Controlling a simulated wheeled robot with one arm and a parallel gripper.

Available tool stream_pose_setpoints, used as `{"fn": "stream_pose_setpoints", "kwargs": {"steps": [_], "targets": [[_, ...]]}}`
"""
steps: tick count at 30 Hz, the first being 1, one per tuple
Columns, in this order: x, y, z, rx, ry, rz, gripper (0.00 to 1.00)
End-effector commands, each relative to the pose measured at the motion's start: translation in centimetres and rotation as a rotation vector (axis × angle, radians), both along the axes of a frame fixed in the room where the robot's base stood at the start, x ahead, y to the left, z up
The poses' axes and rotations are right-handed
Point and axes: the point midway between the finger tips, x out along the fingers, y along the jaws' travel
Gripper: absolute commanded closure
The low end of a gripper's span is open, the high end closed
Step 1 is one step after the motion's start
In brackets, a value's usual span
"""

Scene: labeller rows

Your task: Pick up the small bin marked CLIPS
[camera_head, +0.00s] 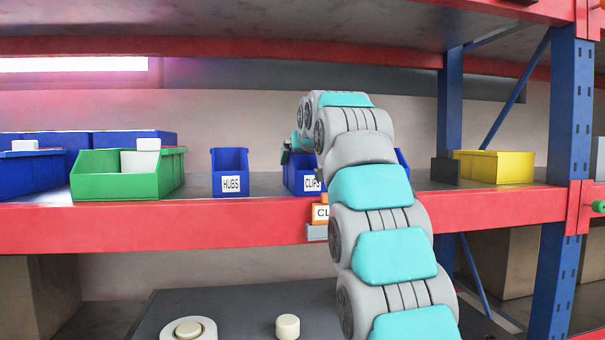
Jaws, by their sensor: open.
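The small blue bin marked CLIPS (292,178) stands on the shelf, with its white label facing me. My arm hides its right part. My gripper (286,155) is at the far end of my arm, at the upper left part of this bin in the picture. Only a small dark part of it shows. It is open, and I cannot tell whether it touches the bin.
A blue bin marked HUBS (230,178) stands left of CLIPS, with a gap between. A green bin (115,187) is farther left, a yellow bin (500,168) at right. An orange tag (320,212) hangs on the red shelf edge (200,226).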

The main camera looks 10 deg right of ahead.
Motion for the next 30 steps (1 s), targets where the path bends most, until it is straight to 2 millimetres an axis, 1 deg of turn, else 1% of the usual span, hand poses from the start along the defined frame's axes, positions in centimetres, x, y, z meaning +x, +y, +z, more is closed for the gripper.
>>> {"fn": "stream_pose_setpoints", "kwargs": {"steps": [6, 27, 30], "targets": [[0.01, 0.0, 0.07, 0.0, -0.002, 0.0, 0.0], [-0.02, 0.01, 0.09, 0.0, -0.002, 0.0, 0.79], [-0.03, 0.01, 0.13, 0.0, -0.002, 0.0, 0.79]]}}
